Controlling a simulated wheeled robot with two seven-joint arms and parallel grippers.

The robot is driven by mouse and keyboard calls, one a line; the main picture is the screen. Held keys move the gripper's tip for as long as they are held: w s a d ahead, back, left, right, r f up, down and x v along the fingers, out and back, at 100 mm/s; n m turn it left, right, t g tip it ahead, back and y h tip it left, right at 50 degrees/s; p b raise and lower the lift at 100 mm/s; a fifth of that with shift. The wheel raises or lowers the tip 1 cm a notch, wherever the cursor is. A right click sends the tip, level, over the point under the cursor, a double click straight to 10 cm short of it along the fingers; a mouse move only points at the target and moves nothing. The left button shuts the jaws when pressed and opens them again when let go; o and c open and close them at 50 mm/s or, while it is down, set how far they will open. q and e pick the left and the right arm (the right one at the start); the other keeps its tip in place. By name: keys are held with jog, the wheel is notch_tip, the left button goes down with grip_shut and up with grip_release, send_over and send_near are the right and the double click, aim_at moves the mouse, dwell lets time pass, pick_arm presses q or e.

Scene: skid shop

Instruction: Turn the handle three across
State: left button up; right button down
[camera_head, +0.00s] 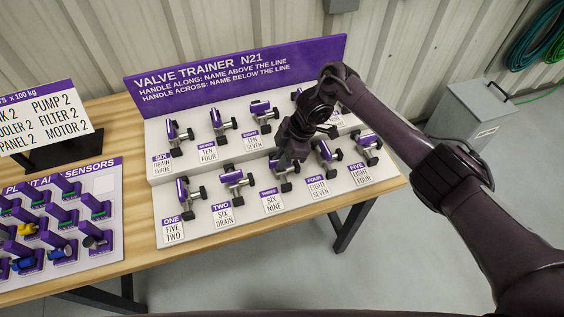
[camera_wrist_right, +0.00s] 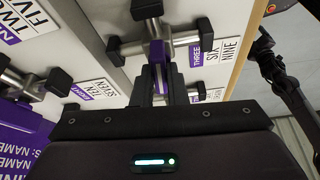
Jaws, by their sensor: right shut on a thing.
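Valve three stands in the front row of the valve trainer (camera_head: 240,110), above its label THREE, SIX, NINE (camera_head: 272,202). In the head view my right gripper (camera_head: 285,163) comes down over this valve and hides much of it. In the right wrist view the fingers (camera_wrist_right: 160,88) are closed around the purple handle (camera_wrist_right: 158,72) of valve three, with the label (camera_wrist_right: 212,50) beside it. The steel pipe with black end caps lies beyond the fingers. The exact angle of the handle is hard to tell. My left gripper is not in view.
Valve two (camera_head: 234,181) and valve four (camera_head: 325,155) stand close on either side. A back row of valves, including valve six (camera_head: 178,136), rises behind. A sensor board (camera_head: 112,205) and a sign (camera_head: 45,120) sit at the left of the wooden table (camera_head: 140,255).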

jog(key=shift+w+n+g+b, duration=0.1)
jog(key=shift+n+g+b, duration=0.2)
jog(key=shift+n+b, duration=0.35)
jog(key=c, duration=1.4)
grip_release()
jog(key=shift+c, duration=0.2)
jog(key=s+p+v, duration=0.1)
jog(key=p+v, duration=0.1)
jog(key=v, duration=0.5)
jog(key=shift+w+r+p, duration=0.4)
jog(key=shift+w+r, duration=0.05)
jog(key=shift+w, duration=0.1)
